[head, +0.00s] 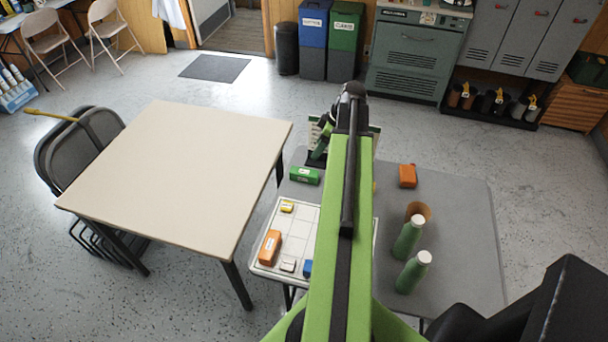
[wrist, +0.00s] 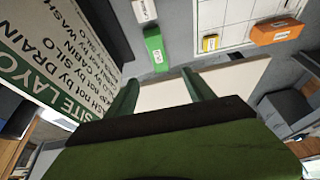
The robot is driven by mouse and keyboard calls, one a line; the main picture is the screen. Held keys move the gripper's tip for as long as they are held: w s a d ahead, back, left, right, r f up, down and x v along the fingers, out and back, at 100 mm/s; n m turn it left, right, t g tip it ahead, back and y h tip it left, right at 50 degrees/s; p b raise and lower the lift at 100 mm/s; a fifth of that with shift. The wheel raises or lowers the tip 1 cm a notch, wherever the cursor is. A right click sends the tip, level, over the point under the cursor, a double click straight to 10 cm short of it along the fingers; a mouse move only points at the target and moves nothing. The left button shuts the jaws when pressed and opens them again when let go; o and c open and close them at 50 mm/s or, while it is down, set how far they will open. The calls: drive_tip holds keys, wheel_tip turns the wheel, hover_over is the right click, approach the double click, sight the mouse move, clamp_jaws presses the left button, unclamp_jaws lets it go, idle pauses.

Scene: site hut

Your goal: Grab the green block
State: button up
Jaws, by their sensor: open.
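The green block (head: 305,175) lies on the grey table (head: 465,225), near its far left edge, just beyond the white grid board (head: 262,258). In the wrist view the green block (wrist: 154,46) shows ahead of the fingertips, with a white label on it. My gripper (wrist: 160,77) is open and empty, its two dark green fingers spread, with the block apart from them. In the head view my arm hides part of the table and most of my gripper.
A yellow block (head: 287,206), a larger orange block (head: 270,247), a white block (head: 288,265) and a blue block (head: 308,268) are on the board. A site layout sign (wrist: 50,65) stands close on the left. Green bottles (head: 413,272) and another orange block (head: 408,176) stand right.

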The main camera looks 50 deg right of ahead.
sight(306, 172)
drive_tip(key=b+x, duration=0.7)
drive_tip(key=d+b+x, duration=0.1)
drive_tip(key=b+x, duration=0.3)
drive_tip(key=shift+s+f, duration=0.35)
drive_tip(key=shift+f, duration=0.15)
drive_tip(key=shift+w+f+b, duration=0.15)
drive_tip(key=shift+b, duration=0.2)
drive_tip(key=b+x, duration=0.4)
drive_tip(key=x, duration=0.1)
drive_tip(key=shift+a+f+b, duration=0.1)
drive_tip(key=shift+a+b, duration=0.1)
drive_tip(key=shift+b, duration=0.2)
drive_tip(key=shift+c, duration=0.3)
clamp_jaws()
